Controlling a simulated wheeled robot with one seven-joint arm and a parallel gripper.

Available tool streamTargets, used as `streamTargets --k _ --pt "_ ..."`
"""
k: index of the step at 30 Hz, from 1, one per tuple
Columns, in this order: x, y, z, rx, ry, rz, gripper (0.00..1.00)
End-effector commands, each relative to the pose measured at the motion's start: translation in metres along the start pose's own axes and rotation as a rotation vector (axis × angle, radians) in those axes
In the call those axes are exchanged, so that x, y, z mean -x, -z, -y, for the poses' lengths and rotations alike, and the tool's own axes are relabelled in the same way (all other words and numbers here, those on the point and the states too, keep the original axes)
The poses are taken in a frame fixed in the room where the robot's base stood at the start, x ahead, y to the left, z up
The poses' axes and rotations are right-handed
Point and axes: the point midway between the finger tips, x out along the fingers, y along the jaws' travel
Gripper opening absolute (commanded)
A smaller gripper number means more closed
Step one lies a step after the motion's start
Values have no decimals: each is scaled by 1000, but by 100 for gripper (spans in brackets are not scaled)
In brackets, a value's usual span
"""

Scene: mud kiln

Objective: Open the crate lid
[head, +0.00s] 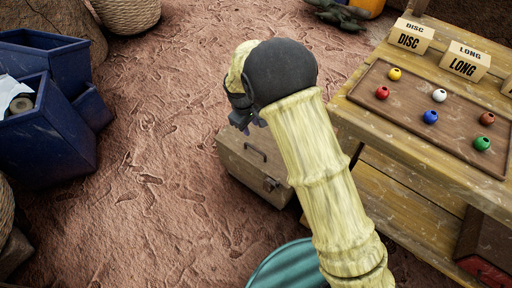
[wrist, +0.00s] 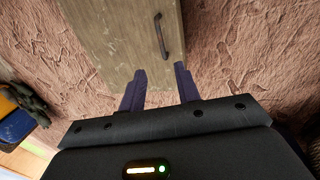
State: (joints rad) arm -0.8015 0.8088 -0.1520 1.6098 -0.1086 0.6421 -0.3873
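The crate (head: 238,166) is a weathered greenish-brown wooden box on the ground, partly hidden behind my arm. Its lid carries a dark curved handle (head: 256,151), and a round dark latch-like fitting shows on its front side. In the wrist view the crate's wooden top (wrist: 112,40) fills the upper middle, with the dark handle (wrist: 161,36) near its right edge. My gripper (wrist: 160,70) has two dark fingers spread apart, pointing toward the crate just short of the handle. Nothing is between the fingers. In the head view my gripper (head: 243,124) is mostly hidden behind my wrist, over the crate's far side.
A wooden workbench (head: 400,140) stands at right, with a brown board (head: 405,105) of coloured beads and label cards. Blue bins (head: 45,130) stand at left. A teal round container (head: 285,268) is at bottom centre. Open reddish ground (head: 150,190) lies left of the crate.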

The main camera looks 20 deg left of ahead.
Motion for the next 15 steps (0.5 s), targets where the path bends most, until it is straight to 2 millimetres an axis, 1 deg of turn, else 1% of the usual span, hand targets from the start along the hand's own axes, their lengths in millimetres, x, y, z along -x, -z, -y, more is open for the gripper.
streamTargets --k 1,5,15 --pt "-9 0 1 0 1 2 33" --pt "-29 0 2 2 0 1 33" --pt "-90 1 2 2 0 1 33"
